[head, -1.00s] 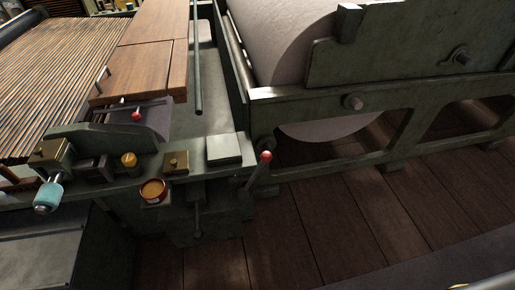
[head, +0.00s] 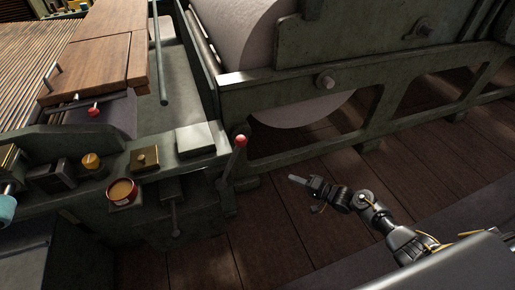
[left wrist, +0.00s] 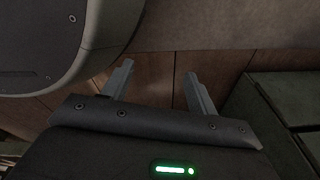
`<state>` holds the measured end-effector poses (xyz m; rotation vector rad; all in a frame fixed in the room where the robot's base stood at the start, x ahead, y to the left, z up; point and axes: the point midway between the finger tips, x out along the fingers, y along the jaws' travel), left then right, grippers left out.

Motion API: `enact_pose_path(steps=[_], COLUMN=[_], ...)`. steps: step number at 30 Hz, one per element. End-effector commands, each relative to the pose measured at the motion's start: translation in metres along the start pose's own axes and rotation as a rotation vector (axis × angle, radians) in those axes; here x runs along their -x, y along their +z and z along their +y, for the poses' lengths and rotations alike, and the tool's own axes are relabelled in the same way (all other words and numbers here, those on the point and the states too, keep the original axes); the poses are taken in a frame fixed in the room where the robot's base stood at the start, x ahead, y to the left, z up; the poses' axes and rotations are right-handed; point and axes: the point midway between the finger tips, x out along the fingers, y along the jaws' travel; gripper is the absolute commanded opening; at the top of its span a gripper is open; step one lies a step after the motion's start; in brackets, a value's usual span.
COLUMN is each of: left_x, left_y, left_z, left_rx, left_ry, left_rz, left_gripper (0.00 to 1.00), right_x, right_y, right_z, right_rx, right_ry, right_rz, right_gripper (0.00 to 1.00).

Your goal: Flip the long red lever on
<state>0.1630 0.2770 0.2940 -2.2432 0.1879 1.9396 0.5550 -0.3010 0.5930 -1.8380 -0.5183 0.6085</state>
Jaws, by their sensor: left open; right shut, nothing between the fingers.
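A long lever (head: 233,158) with a red ball knob stands at the front right corner of the green machine, leaning slightly to the right at the top. A smaller red knob (head: 94,111) sits further back by the wooden boards. My right gripper (head: 297,180) is shut and empty over the floor, to the right of the lever and clearly apart from it. My left gripper (left wrist: 155,85) shows only in the left wrist view, open with nothing between its two fingers, pointing over wooden floor. The lever does not show in that view.
The machine's apron edge holds a red-rimmed tin (head: 121,193), a brass block (head: 144,158) and a pale metal block (head: 195,139). A large pale roller (head: 240,45) sits behind a green frame rail (head: 290,91). The plank floor (head: 270,235) before the lever is open.

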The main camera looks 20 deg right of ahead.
Motion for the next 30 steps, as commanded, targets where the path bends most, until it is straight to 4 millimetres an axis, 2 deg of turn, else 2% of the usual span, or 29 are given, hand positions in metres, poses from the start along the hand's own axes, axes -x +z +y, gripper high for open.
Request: enact_pose_path(steps=[1,3,6,9,14,23,26,30], left_x=[-0.006,-0.004,-0.002,0.0,0.003,0.003,0.003,0.001], left_y=[-0.007,-0.015,-0.023,-0.029,-0.032,-0.031,-0.03,-0.026], left_z=[-0.001,-0.001,-0.002,-0.001,-0.002,-0.002,-0.002,-0.003], left_rx=[0.001,0.002,0.003,0.003,0.004,0.003,0.003,0.002], left_ry=[-0.002,-0.003,-0.004,-0.005,-0.005,-0.005,-0.006,-0.006], left_rz=[0.007,0.011,0.016,0.019,0.02,0.02,0.019,0.014], left_gripper=[0.59,0.59,0.59,0.59,0.59,0.59,0.59,0.59], right_x=[-0.006,-0.008,-0.004,0.001,0.005,0.004,-0.001,-0.018], right_y=[-0.019,-0.033,-0.044,-0.048,-0.05,-0.05,-0.049,-0.044], right_z=[-0.033,-0.077,-0.123,-0.15,-0.164,-0.163,-0.166,-0.174], right_rx=[-0.066,-0.174,-0.289,-0.36,-0.402,-0.403,-0.402,-0.402], right_ry=[-0.101,-0.208,-0.298,-0.341,-0.357,-0.356,-0.356,-0.359], right_rz=[-0.042,-0.12,-0.226,-0.299,-0.341,-0.338,-0.338,-0.338], right_gripper=[0.0,0.0,0.0,0.0,0.0,0.0,0.0,0.0])
